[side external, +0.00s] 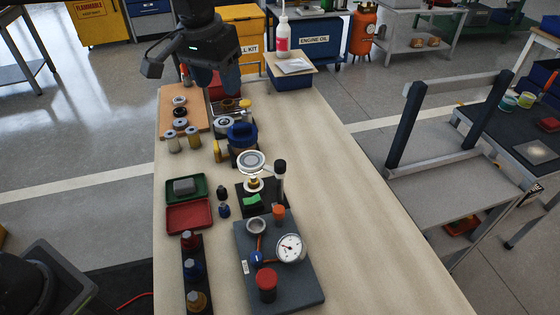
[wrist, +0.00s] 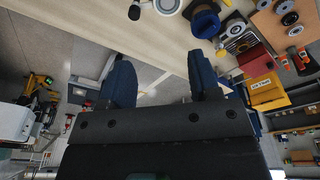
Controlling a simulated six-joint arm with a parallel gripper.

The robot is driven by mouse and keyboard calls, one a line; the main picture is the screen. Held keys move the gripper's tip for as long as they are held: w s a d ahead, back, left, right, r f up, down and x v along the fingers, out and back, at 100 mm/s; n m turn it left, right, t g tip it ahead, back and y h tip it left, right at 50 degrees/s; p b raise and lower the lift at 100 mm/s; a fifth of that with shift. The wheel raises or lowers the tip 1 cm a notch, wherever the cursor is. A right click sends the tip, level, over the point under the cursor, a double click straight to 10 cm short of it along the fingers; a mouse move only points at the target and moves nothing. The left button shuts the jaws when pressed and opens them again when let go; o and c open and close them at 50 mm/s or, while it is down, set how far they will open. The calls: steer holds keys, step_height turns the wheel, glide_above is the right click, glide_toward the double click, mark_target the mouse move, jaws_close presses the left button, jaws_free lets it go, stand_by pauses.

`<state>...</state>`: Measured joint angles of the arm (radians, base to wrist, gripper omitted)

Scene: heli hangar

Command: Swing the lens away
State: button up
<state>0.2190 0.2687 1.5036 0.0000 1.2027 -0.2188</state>
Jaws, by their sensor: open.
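The lens (side external: 251,162) is a round pale disc in a light rim. It sits over a small black stand base (side external: 246,190), beside an upright post with a black knob (side external: 280,167). A gold-coloured piece and a green block lie beneath it. The lens also shows, cut off, at the top edge of the wrist view (wrist: 167,5).
A blue round item (side external: 242,135) stands just behind the lens. Green (side external: 201,192) and red (side external: 189,216) trays lie to its left. A grey plate (side external: 298,288) with a dial gauge (side external: 290,248) is in front. The bench (side external: 330,190) is clear on the right.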

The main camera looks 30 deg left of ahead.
steer(key=g, duration=0.2)
glide_toward(280, 163)
step_height(280, 163, down, 10)
steer(key=shift+d+r, duration=0.1)
steer(key=shift+d, duration=0.05)
steer(key=shift+c, duration=0.5)
jaws_close()
